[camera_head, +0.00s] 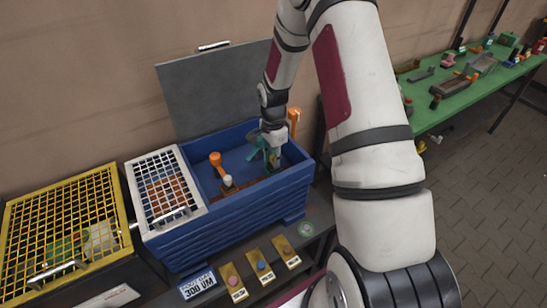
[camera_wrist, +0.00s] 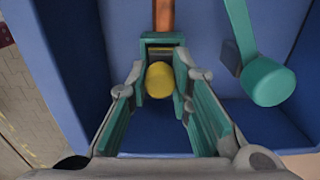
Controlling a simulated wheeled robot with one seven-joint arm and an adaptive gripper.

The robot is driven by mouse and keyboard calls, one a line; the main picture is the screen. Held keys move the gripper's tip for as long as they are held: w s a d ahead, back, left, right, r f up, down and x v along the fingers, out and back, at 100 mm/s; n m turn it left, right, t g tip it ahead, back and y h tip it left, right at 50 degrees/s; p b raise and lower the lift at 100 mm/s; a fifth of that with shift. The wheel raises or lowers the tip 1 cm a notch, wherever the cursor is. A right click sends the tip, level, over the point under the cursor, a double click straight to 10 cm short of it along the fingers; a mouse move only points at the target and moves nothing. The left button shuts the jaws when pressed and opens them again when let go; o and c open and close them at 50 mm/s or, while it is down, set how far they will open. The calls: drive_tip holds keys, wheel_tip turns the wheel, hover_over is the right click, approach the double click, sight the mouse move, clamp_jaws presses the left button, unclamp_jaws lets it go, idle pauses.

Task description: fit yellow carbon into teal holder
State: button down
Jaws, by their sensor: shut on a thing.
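The yellow carbon (camera_wrist: 160,79) shows as a round yellow end between my fingertips in the wrist view. My gripper (camera_wrist: 162,88) is shut on it. A teal holder (camera_wrist: 147,48) with an orange-brown bar behind it lies just beyond the carbon, and its sides come close around the carbon. I cannot tell how deep the carbon sits in it. In the head view my gripper (camera_head: 273,150) is down inside the blue crate at its right end, beside a teal part (camera_head: 256,151). The carbon cannot be made out there.
A second teal piece (camera_wrist: 268,82) with a round end stands to the right in the wrist view. The blue crate (camera_head: 225,222) has high walls and an open grey lid (camera_head: 205,90). Orange-handled parts (camera_head: 217,160) stand inside. Caged bins (camera_head: 165,195) are to the left.

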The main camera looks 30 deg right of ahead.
drive_tip(key=shift+f, duration=0.25)
drive_tip(key=c, duration=1.4)
unclamp_jaws()
drive_tip(key=shift+c, duration=0.2)
drive_tip(key=s+a+r+n+t+b, duration=0.1)
drive_tip(key=a+r+n, duration=0.1)
drive_tip(key=r, duration=0.9)
drive_tip(key=s+a+r+n, duration=0.2)
drive_tip(key=r, duration=0.8)
drive_tip(key=s+a+r+n+t, duration=0.1)
drive_tip(key=s+a+r+n, duration=0.2)
drive_tip(key=s, duration=0.4)
drive_tip(key=s+a+r+n+t, duration=0.1)
drive_tip(key=s+a+r+n, duration=0.2)
drive_tip(key=s+r+n, duration=0.3)
drive_tip(key=s+a+r+n+t, duration=0.2)
drive_tip(key=s+a+r+n, duration=0.2)
drive_tip(key=s, duration=0.5)
drive_tip(key=shift+s+r+n, duration=0.15)
drive_tip(key=shift+r+n, duration=0.3)
drive_tip(key=shift+n, duration=0.15)
